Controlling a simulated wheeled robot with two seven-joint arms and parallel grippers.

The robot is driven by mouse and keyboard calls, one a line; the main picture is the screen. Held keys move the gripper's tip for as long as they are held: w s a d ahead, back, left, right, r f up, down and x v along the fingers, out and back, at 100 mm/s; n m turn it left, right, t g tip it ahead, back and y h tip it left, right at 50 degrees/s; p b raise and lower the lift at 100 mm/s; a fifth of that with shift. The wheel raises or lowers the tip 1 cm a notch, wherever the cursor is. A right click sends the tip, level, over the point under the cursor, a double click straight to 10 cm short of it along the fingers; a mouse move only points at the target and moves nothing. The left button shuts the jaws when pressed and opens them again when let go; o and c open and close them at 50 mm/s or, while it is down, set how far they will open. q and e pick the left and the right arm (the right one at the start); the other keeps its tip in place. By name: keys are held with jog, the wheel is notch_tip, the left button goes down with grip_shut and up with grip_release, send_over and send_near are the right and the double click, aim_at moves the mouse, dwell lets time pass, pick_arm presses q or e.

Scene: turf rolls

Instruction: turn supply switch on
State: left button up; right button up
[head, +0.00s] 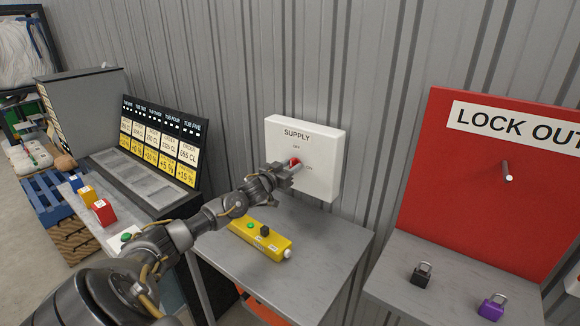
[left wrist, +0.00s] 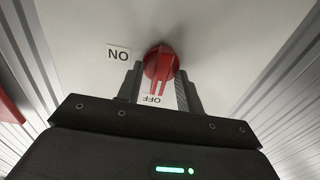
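The white supply box (head: 325,150) is fixed to the corrugated wall, with the word SUPPLY at its top. Its red rotary switch (head: 295,161) is partly hidden by my left gripper (head: 287,173) in the head view. In the left wrist view the red switch (left wrist: 161,64) has its pointer toward the OFF label (left wrist: 152,99). The ON label (left wrist: 118,53) is off to one side. My left gripper (left wrist: 159,88) has its fingers apart, one on either side of the switch, with a gap showing beside the pointer. My right gripper is in neither view.
A grey table (head: 290,262) below the box holds a yellow control box (head: 262,240) with a green and a black button. To the right, a red LOCK OUT board (head: 475,190) stands over a shelf with a black padlock (head: 422,275) and a purple padlock (head: 492,306).

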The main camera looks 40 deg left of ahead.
pick_arm(q)
grip_shut()
jog(key=shift+m, duration=0.3)
jog(key=m+b, duration=0.2)
jog(key=m, duration=0.2)
jog(key=shift+d+f, duration=0.1)
jog(key=m+b, duration=0.2)
jog(key=m, duration=0.2)
jog(key=m+b, duration=0.3)
jog(key=m, duration=0.1)
jog(key=m+b, duration=0.2)
jog(key=m, duration=0.3)
jog(key=shift+d+f, duration=0.2)
jog(key=shift+f, duration=0.05)
jog(key=shift+m+b, duration=0.3)
jog(key=shift+b, duration=0.05)
